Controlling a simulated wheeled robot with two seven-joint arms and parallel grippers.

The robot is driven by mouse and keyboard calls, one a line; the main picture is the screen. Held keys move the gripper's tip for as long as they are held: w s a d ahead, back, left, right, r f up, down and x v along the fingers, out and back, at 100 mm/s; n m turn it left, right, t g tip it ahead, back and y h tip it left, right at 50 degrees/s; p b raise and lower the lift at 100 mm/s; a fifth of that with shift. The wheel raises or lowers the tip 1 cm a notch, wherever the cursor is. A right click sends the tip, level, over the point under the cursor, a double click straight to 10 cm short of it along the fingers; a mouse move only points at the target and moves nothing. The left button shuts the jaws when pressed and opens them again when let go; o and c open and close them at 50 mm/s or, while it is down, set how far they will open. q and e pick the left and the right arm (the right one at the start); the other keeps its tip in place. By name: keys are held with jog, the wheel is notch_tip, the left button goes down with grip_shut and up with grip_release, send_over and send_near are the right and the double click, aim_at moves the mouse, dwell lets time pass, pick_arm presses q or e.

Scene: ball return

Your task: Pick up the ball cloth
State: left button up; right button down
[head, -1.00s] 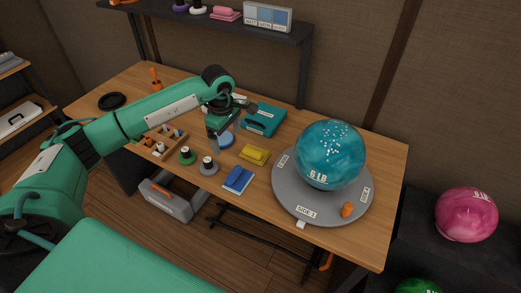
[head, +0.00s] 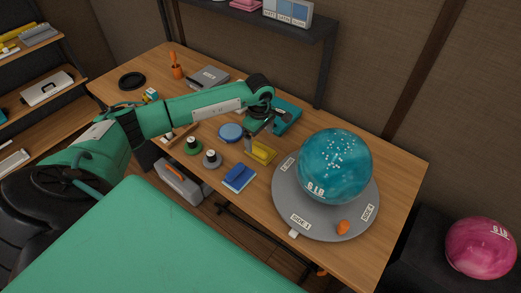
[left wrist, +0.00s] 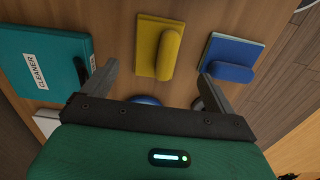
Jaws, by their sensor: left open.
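Two small pads, each with a raised grip-like roll on top, lie on the wooden table: a yellow one (head: 263,153) and a blue one (head: 239,178). I cannot tell from a label which is the ball cloth. My left gripper (head: 262,142) is open and empty, just above the yellow pad. In the left wrist view the yellow pad (left wrist: 148,42) lies ahead, between the spread fingers (left wrist: 158,72). The blue pad (left wrist: 243,52) lies beyond the right finger. My right gripper is out of view.
A teal cleaner box (left wrist: 40,62) lies left of the yellow pad in the wrist view. A teal ball (head: 335,160) rests on a grey round stand (head: 290,205) to the right. Several small pucks, a blue disc (head: 230,131) and a grey box (head: 208,78) are on the table.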

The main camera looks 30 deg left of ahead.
aim_at(261, 145)
pick_arm(q)
jog(key=shift+f, duration=0.6)
jog(key=f, duration=0.1)
jog(key=f+p, duration=0.2)
jog(key=f, duration=0.1)
jog(key=shift+w+d, duration=0.1)
jog(key=shift+w, duration=0.2)
jog(key=shift+f, duration=0.55)
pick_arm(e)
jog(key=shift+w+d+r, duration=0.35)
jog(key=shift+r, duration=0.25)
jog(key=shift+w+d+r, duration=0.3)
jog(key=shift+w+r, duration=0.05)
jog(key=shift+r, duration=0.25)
pick_arm(q)
jog(key=c, duration=1)
jog(key=shift+c, duration=0.3)
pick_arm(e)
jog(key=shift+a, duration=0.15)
